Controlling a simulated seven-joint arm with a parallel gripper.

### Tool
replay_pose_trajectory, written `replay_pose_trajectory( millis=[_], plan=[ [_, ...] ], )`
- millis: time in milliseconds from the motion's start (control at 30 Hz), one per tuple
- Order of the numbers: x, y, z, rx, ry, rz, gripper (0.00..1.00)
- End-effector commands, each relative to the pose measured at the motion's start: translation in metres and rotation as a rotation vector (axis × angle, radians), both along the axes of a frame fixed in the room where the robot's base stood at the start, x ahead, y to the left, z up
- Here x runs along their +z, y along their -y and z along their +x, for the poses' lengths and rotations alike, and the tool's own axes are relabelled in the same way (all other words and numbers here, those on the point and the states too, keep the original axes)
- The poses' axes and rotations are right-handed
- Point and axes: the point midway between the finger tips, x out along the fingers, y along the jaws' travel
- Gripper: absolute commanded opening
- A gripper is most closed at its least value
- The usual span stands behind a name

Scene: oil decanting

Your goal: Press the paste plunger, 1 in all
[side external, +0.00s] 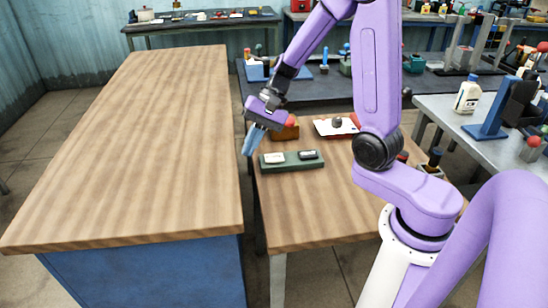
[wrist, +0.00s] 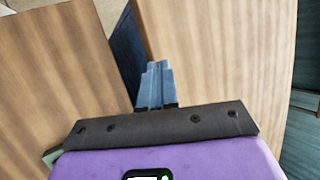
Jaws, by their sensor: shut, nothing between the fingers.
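My gripper (side external: 249,150) is shut and empty, its blue fingers pointing down near the left edge of the smaller wooden table. In the wrist view the fingers (wrist: 156,68) are together, with wooden tops and a dark gap behind them. A red ball-shaped knob (side external: 291,121) shows at an orange-brown block (side external: 286,132), just right of my gripper and partly hidden by it. I cannot tell whether this is the paste plunger. The fingers look apart from it.
A green tray (side external: 292,166) with a white and a dark item lies on the smaller table (side external: 310,217). A white-topped red item (side external: 337,127) lies behind. A long, bare wooden bench (side external: 150,150) stands left. A metal table (side external: 450,118) with a white bottle (side external: 467,96) stands right.

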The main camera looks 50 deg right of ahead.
Motion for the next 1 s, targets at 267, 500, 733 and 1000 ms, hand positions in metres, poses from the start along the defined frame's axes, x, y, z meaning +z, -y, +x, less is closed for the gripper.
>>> replay_pose_trajectory(
  millis=[267,500,733,1000],
  plan=[
    [-0.005,0.033,0.026,-0.273,-0.012,0.069,0.0],
    [-0.01,0.068,0.04,-0.51,-0.013,0.127,0.0],
    [-0.016,0.106,0.045,-0.737,-0.008,0.181,0.0],
    [-0.022,0.146,0.04,-0.958,0.004,0.232,0.0]
  ],
)
